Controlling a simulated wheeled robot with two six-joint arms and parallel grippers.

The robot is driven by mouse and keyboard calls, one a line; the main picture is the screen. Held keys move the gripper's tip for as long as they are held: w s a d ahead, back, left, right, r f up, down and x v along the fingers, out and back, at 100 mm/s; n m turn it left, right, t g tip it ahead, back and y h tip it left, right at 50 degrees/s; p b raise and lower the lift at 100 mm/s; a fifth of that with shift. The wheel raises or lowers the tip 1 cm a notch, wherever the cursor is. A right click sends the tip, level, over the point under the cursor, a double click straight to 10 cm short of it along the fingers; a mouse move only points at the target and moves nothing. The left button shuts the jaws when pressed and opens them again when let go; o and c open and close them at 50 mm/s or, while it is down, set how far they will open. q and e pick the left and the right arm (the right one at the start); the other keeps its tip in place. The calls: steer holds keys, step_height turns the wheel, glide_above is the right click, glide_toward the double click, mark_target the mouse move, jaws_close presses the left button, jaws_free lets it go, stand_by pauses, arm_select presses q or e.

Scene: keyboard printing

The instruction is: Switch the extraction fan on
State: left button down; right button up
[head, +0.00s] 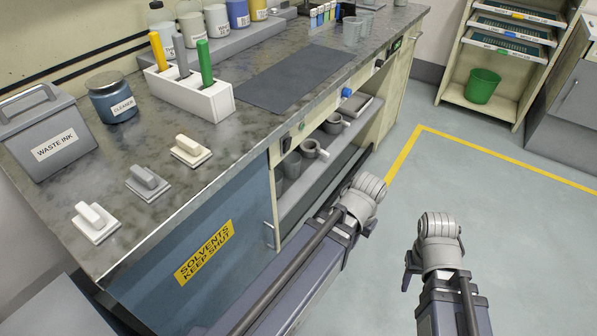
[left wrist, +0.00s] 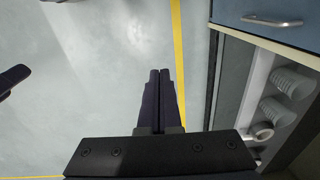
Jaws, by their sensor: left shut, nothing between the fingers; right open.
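I cannot tell for sure which control belongs to the extraction fan. Along the bench's front edge I see a small green round control (head: 301,126), a blue knob (head: 346,92), a black knob (head: 379,62) and a dark switch with a green part (head: 397,45) toward the far end; no label is readable. My left gripper (left wrist: 160,75) is shut and empty over the floor beside the bench.
Cups sit on the shelf below. A green bin (head: 482,86) stands in a rack. The floor (head: 530,220) at right is clear.

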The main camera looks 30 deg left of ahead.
mark_target(290, 141)
arm_select(q)
steer(key=w+a+f+y+b, duration=0.5)
steer(key=a+f+y+b, duration=0.1)
steer(key=a+f+b, duration=0.5)
steer(key=w+r+y, duration=0.3)
steer(key=r+y, duration=0.3)
steer(key=r, duration=0.5)
steer(key=w+d+r+t+y, duration=0.1)
steer(key=w+r+y, duration=0.2)
steer(key=r+y, duration=0.4)
step_height(290, 141, up, 5)
steer(key=shift+w+f+n, duration=0.15)
steer(key=shift+n, duration=0.15)
arm_select(e)
step_height(290, 141, down, 14)
arm_select(q)
steer(key=shift+t, duration=0.3)
steer(key=a, duration=0.4)
steer(key=a+r+p, duration=0.1)
steer(key=a, duration=0.4)
steer(key=w+a+r+p, duration=0.1)
steer(key=a, duration=0.3)
steer(key=shift+a+r, duration=0.2)
steer(key=shift+a, duration=0.1)
arm_select(e)
step_height(290, 141, up, 2)
steer(key=shift+r, duration=0.15)
